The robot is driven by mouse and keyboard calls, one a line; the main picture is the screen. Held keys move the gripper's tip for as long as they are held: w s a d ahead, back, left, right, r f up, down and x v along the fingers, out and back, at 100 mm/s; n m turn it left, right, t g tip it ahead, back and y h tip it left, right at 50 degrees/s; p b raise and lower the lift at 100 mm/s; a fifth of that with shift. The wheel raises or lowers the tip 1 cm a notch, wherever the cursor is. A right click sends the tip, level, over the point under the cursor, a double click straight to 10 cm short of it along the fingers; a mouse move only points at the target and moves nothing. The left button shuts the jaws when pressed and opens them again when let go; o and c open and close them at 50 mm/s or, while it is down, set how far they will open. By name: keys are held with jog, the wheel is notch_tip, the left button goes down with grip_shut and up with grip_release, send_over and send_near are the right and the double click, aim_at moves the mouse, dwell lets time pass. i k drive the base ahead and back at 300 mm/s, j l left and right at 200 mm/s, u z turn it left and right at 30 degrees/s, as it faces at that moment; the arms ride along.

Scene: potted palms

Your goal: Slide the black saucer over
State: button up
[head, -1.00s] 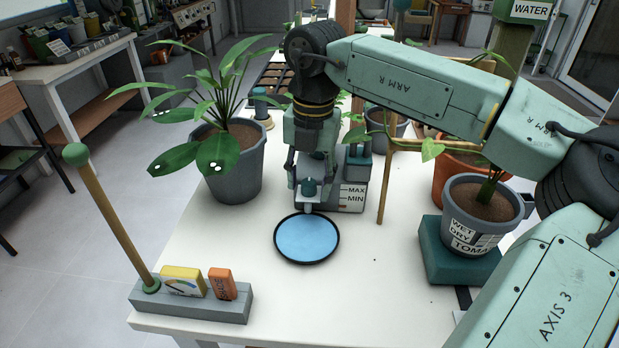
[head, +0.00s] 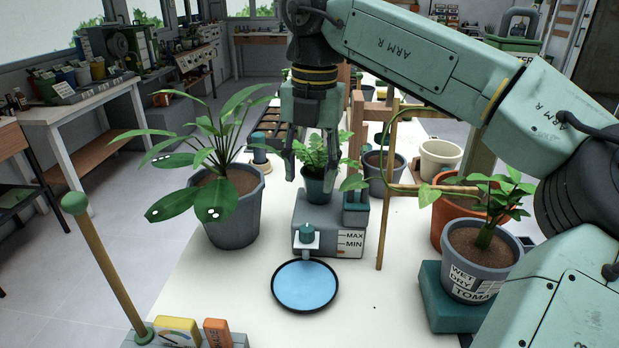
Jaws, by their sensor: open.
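The black saucer (head: 306,311) lies flat on the white table, with a light blue, water-like surface inside its dark rim. It sits just in front of a grey box (head: 318,228) marked MAX and MIN, under that box's small teal-topped spout (head: 306,238). My gripper (head: 312,172) points down, open and empty, above and behind the saucer. Its fingers are apart, over the grey box and in front of a small fern in a teal pot (head: 317,187). It does not touch the saucer.
A large leafy plant in a grey pot (head: 232,215) stands left. A potted tomato plant (head: 474,262) on a teal block stands right, near a wooden frame (head: 384,215). A slanted pole (head: 110,268) rises at front left. Bare table surrounds the saucer's front and sides.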

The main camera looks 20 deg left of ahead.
aim_at(300, 286)
jog(key=k, duration=1)
